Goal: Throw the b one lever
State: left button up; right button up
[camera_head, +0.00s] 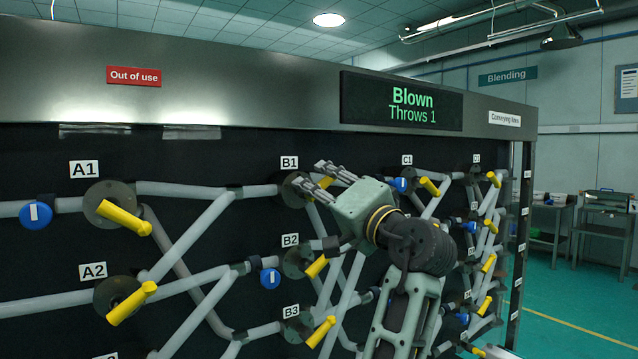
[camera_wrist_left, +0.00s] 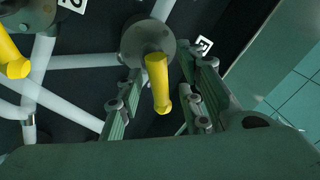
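The B1 lever is a yellow handle (camera_head: 325,183) on a dark round hub beside the B1 label (camera_head: 289,162) in the head view. My left gripper (camera_head: 322,178) is at this handle, its fingers pointing to the panel. In the left wrist view the yellow handle (camera_wrist_left: 158,85) stands between the two fingers of my left gripper (camera_wrist_left: 163,98), which are apart with a gap on each side. The gripper is open. In the head view the gripper and arm hide part of the panel right of B1. My right gripper is not in view.
Yellow levers at A1 (camera_head: 124,217), A2 (camera_head: 131,303), B2 (camera_head: 317,266) and B3 (camera_head: 320,332) stick out of the panel, among grey pipes and blue round tags (camera_head: 37,214). A display (camera_head: 402,103) reads "Blown Throws 1". Open floor (camera_head: 570,300) lies at right.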

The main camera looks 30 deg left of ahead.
pick_arm(q)
jog(key=shift+w+a+r, duration=0.1)
jog(key=shift+w+a, duration=0.15)
jog(key=shift+a, duration=0.2)
jog(key=shift+c, duration=0.3)
grip_shut()
